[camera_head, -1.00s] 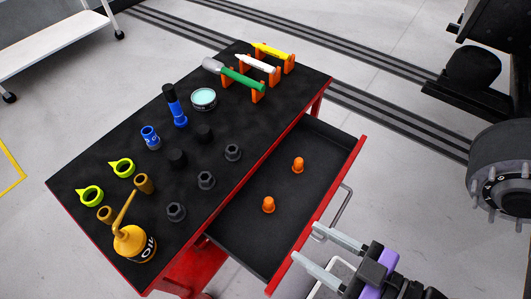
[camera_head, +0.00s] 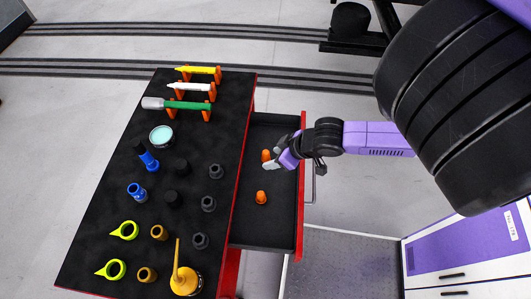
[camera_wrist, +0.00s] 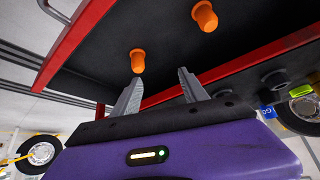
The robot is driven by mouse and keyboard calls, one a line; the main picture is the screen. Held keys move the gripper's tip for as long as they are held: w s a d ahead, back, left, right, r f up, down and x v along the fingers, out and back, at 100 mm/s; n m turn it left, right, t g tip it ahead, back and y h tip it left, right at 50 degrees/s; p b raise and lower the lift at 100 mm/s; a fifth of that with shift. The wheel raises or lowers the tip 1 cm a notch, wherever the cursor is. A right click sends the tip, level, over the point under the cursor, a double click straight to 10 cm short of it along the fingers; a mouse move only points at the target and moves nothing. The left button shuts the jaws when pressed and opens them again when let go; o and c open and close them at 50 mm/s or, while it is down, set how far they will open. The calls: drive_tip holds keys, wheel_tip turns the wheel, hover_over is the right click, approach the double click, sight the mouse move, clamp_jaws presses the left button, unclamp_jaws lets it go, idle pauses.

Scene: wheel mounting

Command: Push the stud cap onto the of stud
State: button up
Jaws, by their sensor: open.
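Two orange stud caps lie in the open drawer. The far cap (camera_head: 266,156) is right by my gripper (camera_head: 273,162), partly behind its fingers in the head view. One cap (camera_wrist: 137,61) shows just beyond the left fingertip, and the other cap (camera_wrist: 205,16) is farther up. I cannot tell whether a finger touches a cap. No wheel stud can be made out in the current views.
Wheels (camera_wrist: 38,152) show in the wrist view.

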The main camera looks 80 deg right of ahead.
sight(266, 151)
drive_tip(key=w+d+m+g, duration=0.1)
drive_tip(key=d, duration=0.1)
drive_tip(key=w+d+f+m+g, duration=0.1)
drive_tip(key=d+m, duration=0.1)
drive_tip(key=d, duration=0.1)
drive_tip(key=w+d+f+m+g, duration=0.1)
drive_tip(key=d+m+g, duration=0.1)
drive_tip(key=shift+w+d+f, duration=0.2)
drive_tip(key=shift+w+d, duration=0.1)
drive_tip(key=shift+d, duration=0.05)
drive_tip(key=shift+w+m+g+y, duration=0.15)
drive_tip(key=shift+m+g+y, duration=0.35)
drive_tip(key=shift+m, duration=0.2)
drive_tip(key=shift+w+a+m+g+y, duration=0.1)
drive_tip(key=shift+a+m+g+y, duration=0.35)
drive_tip(key=shift+m, duration=0.25)
drive_tip(key=shift+a+f, duration=0.1)
drive_tip(key=shift+f, duration=0.4)
drive_tip(key=shift+f+p, duration=0.3)
drive_tip(key=shift+f, duration=3.1)
clamp_jaws()
